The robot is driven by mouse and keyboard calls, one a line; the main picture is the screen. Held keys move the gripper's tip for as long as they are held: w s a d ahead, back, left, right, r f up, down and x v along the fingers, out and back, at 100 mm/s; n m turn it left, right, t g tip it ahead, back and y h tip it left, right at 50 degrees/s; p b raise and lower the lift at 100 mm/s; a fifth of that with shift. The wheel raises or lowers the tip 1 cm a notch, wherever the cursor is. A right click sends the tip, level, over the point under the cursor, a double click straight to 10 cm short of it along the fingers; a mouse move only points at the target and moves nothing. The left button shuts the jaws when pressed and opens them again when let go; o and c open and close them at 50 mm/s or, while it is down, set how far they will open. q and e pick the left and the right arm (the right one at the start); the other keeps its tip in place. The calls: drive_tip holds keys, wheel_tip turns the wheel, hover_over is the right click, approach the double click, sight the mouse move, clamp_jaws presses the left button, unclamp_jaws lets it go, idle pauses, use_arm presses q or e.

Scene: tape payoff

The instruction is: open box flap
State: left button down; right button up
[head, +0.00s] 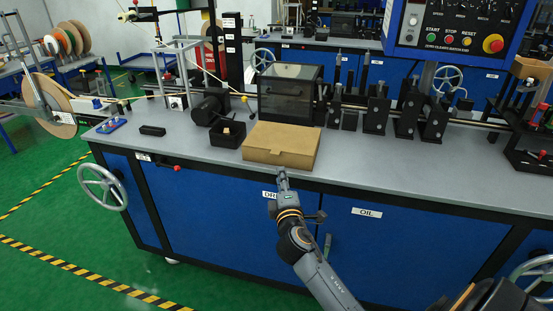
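A closed brown cardboard box (281,145) lies flat near the front edge of the grey bench top. Its lid looks down, and a front panel faces me. My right gripper (282,174) is at the lower front edge of the box, right of the middle of that side. Its fingertips are small and close together in the head view. I cannot tell whether they touch the box or how far they are apart. My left gripper is not in view.
A small black open bin (229,134) stands left of the box. A dark glass-sided enclosure (290,94) stands behind it. Black roller stands (376,109) line the bench to the right. The bench top (385,163) right of the box is clear.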

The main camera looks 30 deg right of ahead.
drive_tip(key=x, duration=1.1)
drive_tip(key=shift+w, duration=0.1)
drive_tip(key=shift+f, duration=0.1)
clamp_jaws()
